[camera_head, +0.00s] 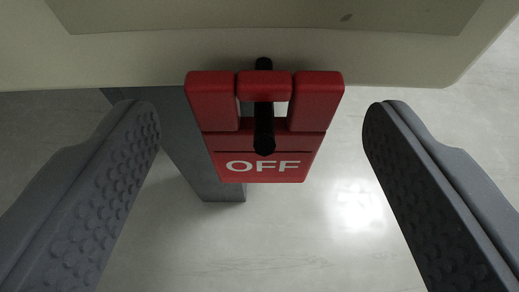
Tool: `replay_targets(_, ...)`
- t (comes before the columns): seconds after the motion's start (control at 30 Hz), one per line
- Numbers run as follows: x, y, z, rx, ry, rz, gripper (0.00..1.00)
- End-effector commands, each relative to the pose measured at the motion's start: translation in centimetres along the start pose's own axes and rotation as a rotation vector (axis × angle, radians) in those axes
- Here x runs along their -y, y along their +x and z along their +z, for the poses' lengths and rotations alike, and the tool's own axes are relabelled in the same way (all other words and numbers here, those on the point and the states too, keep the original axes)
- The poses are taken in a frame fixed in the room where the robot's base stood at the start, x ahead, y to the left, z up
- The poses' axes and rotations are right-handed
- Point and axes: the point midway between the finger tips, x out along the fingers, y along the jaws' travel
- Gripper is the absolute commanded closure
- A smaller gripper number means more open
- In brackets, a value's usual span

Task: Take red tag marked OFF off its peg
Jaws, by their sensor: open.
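The red tag marked OFF (222,112) hangs on a black peg (264,120) in the upper middle of the view. The peg passes through an opening near the tag's top and points toward me. White OFF lettering is on the tag's lower face. My gripper (260,128) is open, with one dark grey padded finger on each side of the tag. Clear gaps show between both fingers and the tag, and nothing is held.
A cream machine panel (400,60) with a greyish inset spans the top, just behind and above the tag. A grey post (222,190) stands below it, behind the tag. The pale floor (350,240) below is clear.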

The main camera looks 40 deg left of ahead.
Motion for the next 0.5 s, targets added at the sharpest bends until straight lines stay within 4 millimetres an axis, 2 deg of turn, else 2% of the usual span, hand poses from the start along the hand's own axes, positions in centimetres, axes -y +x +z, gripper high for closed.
replay_targets(0.27, 0.02, 0.19, -0.03, 0.001, 0.000, 0.000, 0.34)
replay_targets(0.3, 0.02, 0.19, -0.03, 0.001, 0.000, 0.000, 0.36)
replay_targets(0.47, 0.02, 0.19, -0.03, 0.001, 0.000, 0.000, 0.81)
replay_targets(0.5, 0.02, 0.19, -0.04, 0.001, 0.000, 0.000, 0.81)
